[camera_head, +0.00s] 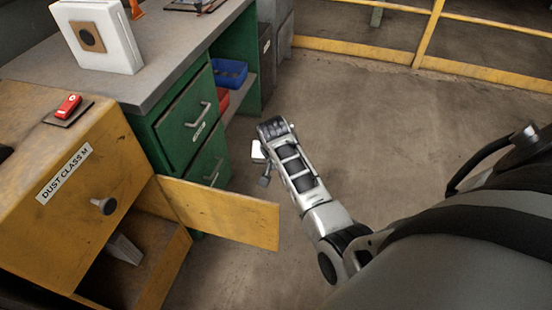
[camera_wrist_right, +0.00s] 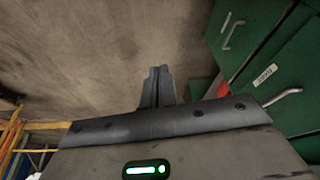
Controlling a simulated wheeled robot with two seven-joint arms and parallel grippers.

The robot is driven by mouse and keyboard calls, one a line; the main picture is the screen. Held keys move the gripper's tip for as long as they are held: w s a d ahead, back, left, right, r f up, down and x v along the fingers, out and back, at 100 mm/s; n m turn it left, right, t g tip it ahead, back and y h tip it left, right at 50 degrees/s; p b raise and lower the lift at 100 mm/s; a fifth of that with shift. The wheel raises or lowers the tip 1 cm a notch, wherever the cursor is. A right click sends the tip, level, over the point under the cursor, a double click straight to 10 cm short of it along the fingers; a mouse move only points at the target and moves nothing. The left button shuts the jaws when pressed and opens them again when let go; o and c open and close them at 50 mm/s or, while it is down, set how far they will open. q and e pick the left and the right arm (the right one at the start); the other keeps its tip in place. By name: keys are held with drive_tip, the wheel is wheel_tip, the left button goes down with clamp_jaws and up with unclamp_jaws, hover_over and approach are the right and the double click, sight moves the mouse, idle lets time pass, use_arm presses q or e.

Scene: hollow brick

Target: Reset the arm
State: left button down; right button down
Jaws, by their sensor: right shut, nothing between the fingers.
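My right arm reaches in from the right of the head view. Its gripper (camera_head: 262,175) hangs over open floor, right of the green drawers and just beyond the free end of the open yellow door. In the right wrist view the two dark fingers (camera_wrist_right: 157,86) are together with nothing between them. The gripper touches nothing that I can see. My left arm and gripper are not in view.
The yellow cabinet (camera_head: 125,150) labelled "DUST CLASS M" has its door (camera_head: 225,213) swung open toward my arm. A green drawer unit (camera_head: 190,120) stands beyond it under a grey worktop (camera_head: 165,60). A yellow railing (camera_head: 350,48) runs behind. The floor (camera_head: 350,130) is clear.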

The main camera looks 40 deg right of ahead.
drive_tip(key=shift+v, duration=1.6)
drive_tip(key=shift+a, duration=0.1)
drive_tip(key=s+a+f+n+t, duration=0.1)
drive_tip(key=s, duration=0.1)
drive_tip(key=s+a+f+n+t, duration=0.1)
drive_tip(key=s+n, duration=0.1)
drive_tip(key=s+a+n+t, duration=0.1)
drive_tip(key=s, duration=0.1)
drive_tip(key=shift+a+f+n+t, duration=0.15)
drive_tip(key=shift+f+n+t, duration=0.15)
drive_tip(key=shift+f, duration=0.1)
drive_tip(key=s+a+r+n+t+y, duration=0.2)
drive_tip(key=s+a, duration=0.3)
drive_tip(key=a, duration=0.1)
drive_tip(key=s+a+r+n+t+y, duration=0.2)
drive_tip(key=s+a+n+y, duration=0.1)
drive_tip(key=s+a, duration=0.3)
drive_tip(key=shift+s+a+r+n+y, duration=0.3)
drive_tip(key=shift+s+a+r, duration=0.1)
drive_tip(key=shift+a, duration=0.15)
